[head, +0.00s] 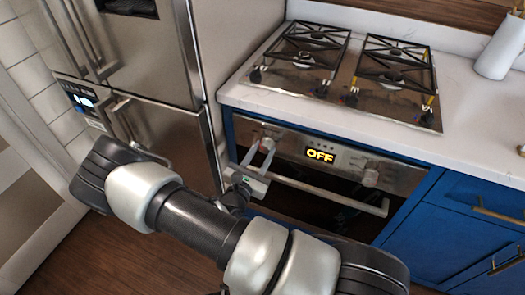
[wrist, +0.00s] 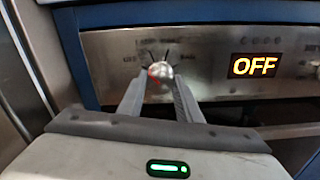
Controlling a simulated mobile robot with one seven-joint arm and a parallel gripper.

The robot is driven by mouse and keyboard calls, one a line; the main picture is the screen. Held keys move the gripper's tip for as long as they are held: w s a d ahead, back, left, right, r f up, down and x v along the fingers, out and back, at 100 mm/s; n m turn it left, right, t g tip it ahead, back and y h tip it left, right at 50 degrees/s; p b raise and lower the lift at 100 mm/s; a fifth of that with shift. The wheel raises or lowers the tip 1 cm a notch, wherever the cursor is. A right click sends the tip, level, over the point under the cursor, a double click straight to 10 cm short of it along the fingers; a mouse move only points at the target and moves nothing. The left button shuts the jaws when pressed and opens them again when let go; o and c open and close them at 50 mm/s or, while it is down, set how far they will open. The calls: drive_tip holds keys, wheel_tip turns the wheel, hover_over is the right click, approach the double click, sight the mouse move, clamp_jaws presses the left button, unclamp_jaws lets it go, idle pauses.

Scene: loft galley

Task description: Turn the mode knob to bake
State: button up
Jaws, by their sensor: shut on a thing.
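The oven (head: 350,163) is built into the blue cabinets, with a steel control panel across its top. The left knob (wrist: 160,69) is round and silver, with a red mark on its left side and small labels around it, too blurred to read surely. My gripper (head: 262,150) is shut on this left knob, one finger on each side of it; the gripper's fingers also show in the wrist view (wrist: 157,90). The display (head: 320,154) reads OFF in yellow; it also reads OFF in the wrist view (wrist: 254,66).
A second knob (head: 371,177) sits right of the display. The oven door handle (head: 335,196) runs below the panel. A steel fridge (head: 165,125) stands close on the left. A gas cooktop (head: 345,95) is set in the white counter above. A white cylinder (head: 500,48) stands at the right.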

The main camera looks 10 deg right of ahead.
drive_tip(key=m, duration=0.6)
drive_tip(key=shift+p, duration=0.4)
drive_tip(key=m, duration=0.6)
drive_tip(key=shift+m, duration=0.4)
drive_tip(key=o, duration=1)
drive_tip(key=shift+o, duration=0.2)
drive_tip(key=v, duration=1.7)
drive_tip(key=shift+s+a+p, duration=0.15)
drive_tip(key=shift+s+p, duration=0.05)
drive_tip(key=shift+p, duration=0.15)
drive_tip(key=shift+r, duration=0.1)
